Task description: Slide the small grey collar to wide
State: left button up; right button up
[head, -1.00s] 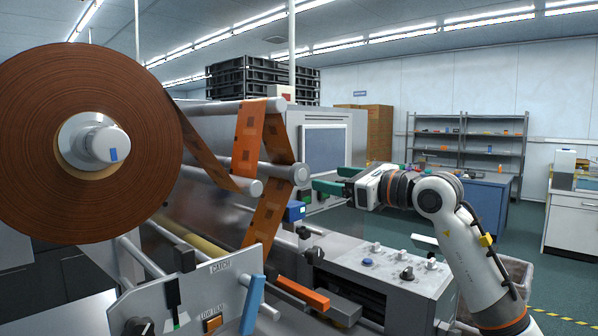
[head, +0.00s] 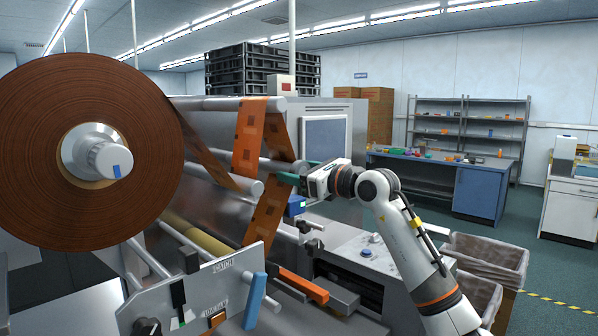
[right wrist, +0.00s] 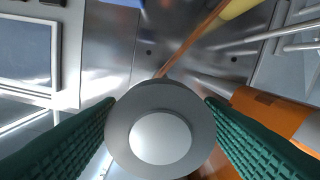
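A round grey collar or roller end with a lighter disc in its middle fills the centre of the right wrist view (right wrist: 160,97). In the head view it sits at the end of the grey roller under the orange film (head: 300,166), partly hidden by my gripper. My right gripper (head: 299,171) has its two green fingers spread, one on each side of this round end. In the right wrist view the fingertips lie close to its edges; I cannot tell whether they touch. Any width marks are not readable. My left gripper is not in view.
A large brown film roll (head: 60,215) stands at the left. Orange film (head: 262,225) runs over the rollers just left of my gripper. A slanted plate with levers (head: 200,290) is in front. Open floor lies at the right.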

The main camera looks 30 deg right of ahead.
jog(key=c, duration=1.1)
jog(key=shift+w+a+r, duration=0.15)
jog(key=shift+w, duration=0.25)
jog(key=shift+c, duration=0.2)
jog(key=shift+w, duration=0.2)
jog(key=o, duration=1.4)
jog(key=shift+s+f, duration=0.2)
jog(key=b+v, duration=0.5)
jog(key=v, duration=0.6)
jog(key=shift+s+r, duration=0.1)
jog(key=shift+s, duration=0.25)
